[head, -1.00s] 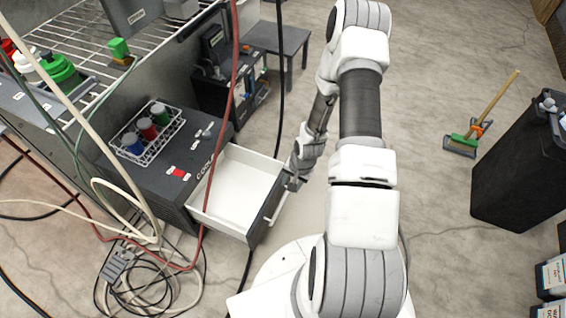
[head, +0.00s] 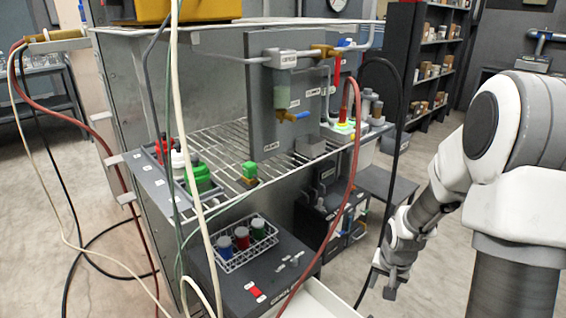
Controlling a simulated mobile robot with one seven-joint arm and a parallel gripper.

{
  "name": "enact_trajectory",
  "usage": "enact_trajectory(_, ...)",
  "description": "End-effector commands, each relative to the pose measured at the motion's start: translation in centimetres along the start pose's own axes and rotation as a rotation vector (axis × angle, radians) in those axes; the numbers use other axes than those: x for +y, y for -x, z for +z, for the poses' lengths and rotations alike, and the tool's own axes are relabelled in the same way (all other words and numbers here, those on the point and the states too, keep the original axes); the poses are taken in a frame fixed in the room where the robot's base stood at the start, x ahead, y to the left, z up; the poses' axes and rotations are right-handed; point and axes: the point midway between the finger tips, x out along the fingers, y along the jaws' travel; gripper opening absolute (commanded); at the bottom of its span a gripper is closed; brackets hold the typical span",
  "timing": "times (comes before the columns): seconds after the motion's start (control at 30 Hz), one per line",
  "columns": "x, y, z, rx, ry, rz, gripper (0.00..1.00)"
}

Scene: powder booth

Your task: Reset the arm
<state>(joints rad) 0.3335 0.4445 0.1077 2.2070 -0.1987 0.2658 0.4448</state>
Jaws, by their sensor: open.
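My gripper (head: 378,286) hangs at the lower right of the head view, at the end of my white and dark grey arm. Its jaws are open, and no held object shows between them. It is just right of the open white drawer (head: 318,300) of the dark cooler cabinet (head: 262,268). Only the drawer's upper end shows; the rest is cut off by the bottom edge. I cannot tell whether the gripper touches the drawer front.
A white wire basket (head: 232,262) with red, blue and green-topped jars stands on the cabinet. A wire rack (head: 225,140) with bottles is above it. Red hose (head: 350,170) and pale cables hang in front.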

Motion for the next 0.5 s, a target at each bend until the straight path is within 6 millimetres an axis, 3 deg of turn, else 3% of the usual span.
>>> enact_trajectory(0.1,-0.8,4.7,-0.1,0.039,0.058,0.006,0.45)
enact_trajectory(0.27,-1.5,10.1,0.8,0.079,0.126,0.008,0.45)
enact_trajectory(0.5,-2.3,17.5,3.6,0.133,0.225,-0.006,0.45)
